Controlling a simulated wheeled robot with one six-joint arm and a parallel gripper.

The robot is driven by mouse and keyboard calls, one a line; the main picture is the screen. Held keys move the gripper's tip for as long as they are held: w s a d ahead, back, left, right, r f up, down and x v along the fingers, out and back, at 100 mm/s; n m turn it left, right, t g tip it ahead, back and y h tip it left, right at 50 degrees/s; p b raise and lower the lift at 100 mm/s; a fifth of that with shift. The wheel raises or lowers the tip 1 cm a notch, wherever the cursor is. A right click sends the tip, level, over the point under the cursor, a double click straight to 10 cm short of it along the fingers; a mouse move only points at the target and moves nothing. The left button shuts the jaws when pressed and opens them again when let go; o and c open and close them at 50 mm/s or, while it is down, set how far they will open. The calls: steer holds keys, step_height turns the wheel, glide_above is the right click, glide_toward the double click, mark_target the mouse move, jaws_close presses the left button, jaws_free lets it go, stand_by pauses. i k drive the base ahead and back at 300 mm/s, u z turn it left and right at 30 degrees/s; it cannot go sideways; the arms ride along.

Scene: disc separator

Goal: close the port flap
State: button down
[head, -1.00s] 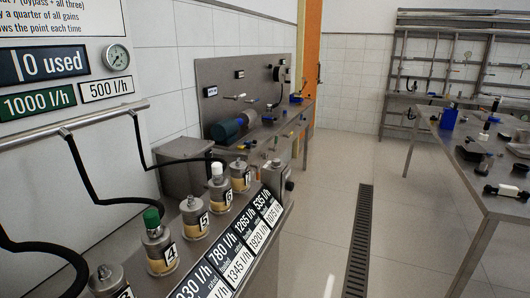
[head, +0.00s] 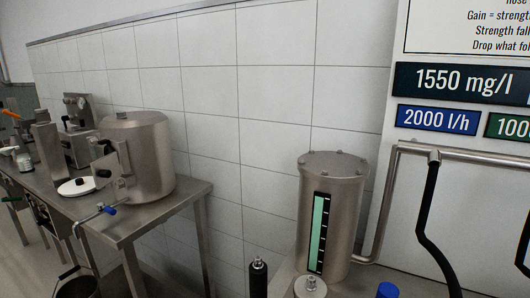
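A large steel vessel (head: 150,158) stands on a steel bench at the left in the head view. A flat metal plate (head: 112,172) with dark knobs stands at its front left side, angled out from the wall of the vessel. It may be the port flap, but I cannot tell for sure, nor whether it touches the vessel. A pipe with a blue-handled valve (head: 108,209) comes out low at the front. My gripper does not show in this view.
A steel bench (head: 150,222) carries the vessel, a white round lid (head: 77,187) and other equipment (head: 80,130). A bucket (head: 78,287) is below its front edge. A steel tank (head: 332,215) with a green level gauge stands at right centre, beside a wall board with hoses.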

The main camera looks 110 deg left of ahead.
mark_target(105, 170)
steer(key=u, duration=4.3)
steer(key=k, duration=0.6)
steer(key=u, duration=0.55)
steer(key=i, duration=1.15)
steer(key=z, duration=0.3)
